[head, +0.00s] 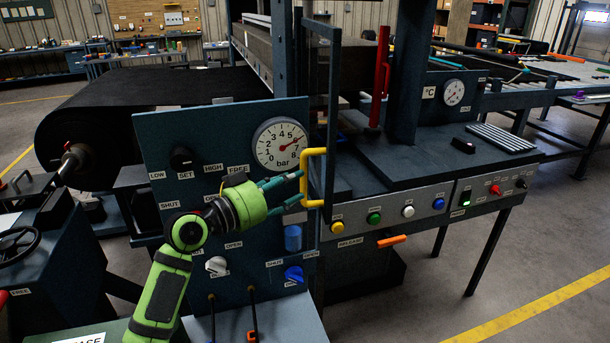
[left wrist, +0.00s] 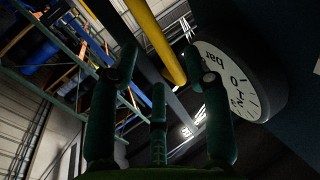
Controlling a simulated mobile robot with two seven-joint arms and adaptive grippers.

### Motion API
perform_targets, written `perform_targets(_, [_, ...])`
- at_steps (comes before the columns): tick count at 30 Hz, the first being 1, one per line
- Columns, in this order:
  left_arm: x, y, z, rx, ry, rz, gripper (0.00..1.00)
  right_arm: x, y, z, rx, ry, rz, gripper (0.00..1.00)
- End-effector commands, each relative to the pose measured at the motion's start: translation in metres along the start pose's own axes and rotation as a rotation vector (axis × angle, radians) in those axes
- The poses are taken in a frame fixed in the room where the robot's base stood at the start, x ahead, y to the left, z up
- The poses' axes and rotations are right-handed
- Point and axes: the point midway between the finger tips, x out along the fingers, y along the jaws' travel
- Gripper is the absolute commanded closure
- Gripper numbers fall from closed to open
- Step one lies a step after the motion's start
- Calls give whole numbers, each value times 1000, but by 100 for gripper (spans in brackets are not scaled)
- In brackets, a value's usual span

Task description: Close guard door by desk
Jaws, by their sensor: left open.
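The guard door (head: 334,110) is a tall dark frame with a clear panel at the front of the press, seen nearly edge-on. Its yellow handle (head: 304,178) is on the side toward the gauge panel. My left gripper (head: 300,187) comes in from the left, its dark green fingers reaching to the handle. In the left wrist view the handle (left wrist: 160,45) runs down between the spread, open fingers (left wrist: 160,90). I cannot tell whether any finger touches it. My right gripper is not in view.
The blue panel (head: 150,140) with a pressure gauge (head: 280,144), knobs and levers stands behind my left arm. A row of coloured buttons (head: 374,217) and an orange release lever (head: 391,241) sit right of the door. A black belt (head: 150,95) lies behind. Floor is clear at lower right.

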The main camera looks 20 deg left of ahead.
Motion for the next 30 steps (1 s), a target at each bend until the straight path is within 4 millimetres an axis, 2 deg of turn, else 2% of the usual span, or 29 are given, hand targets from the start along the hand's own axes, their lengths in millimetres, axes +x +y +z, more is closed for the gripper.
perform_targets(1, [9,0,-5,-5,2,1,51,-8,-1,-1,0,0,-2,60])
perform_targets(3, [20,0,-5,-4,2,0,51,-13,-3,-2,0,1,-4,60])
perform_targets(9, [42,0,-2,-1,-1,0,51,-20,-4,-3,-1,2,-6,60])
perform_targets(19, [46,0,1,0,-2,0,51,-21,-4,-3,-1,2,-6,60])
perform_targets(20, [46,0,1,0,-2,0,59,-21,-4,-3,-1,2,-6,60])
perform_targets(21, [46,0,1,0,-2,0,75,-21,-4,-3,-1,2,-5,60])
perform_targets(23, [46,0,1,0,-2,-1,99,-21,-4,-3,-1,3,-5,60])
perform_targets(30, [47,1,1,0,-2,-2,100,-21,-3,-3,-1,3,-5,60])
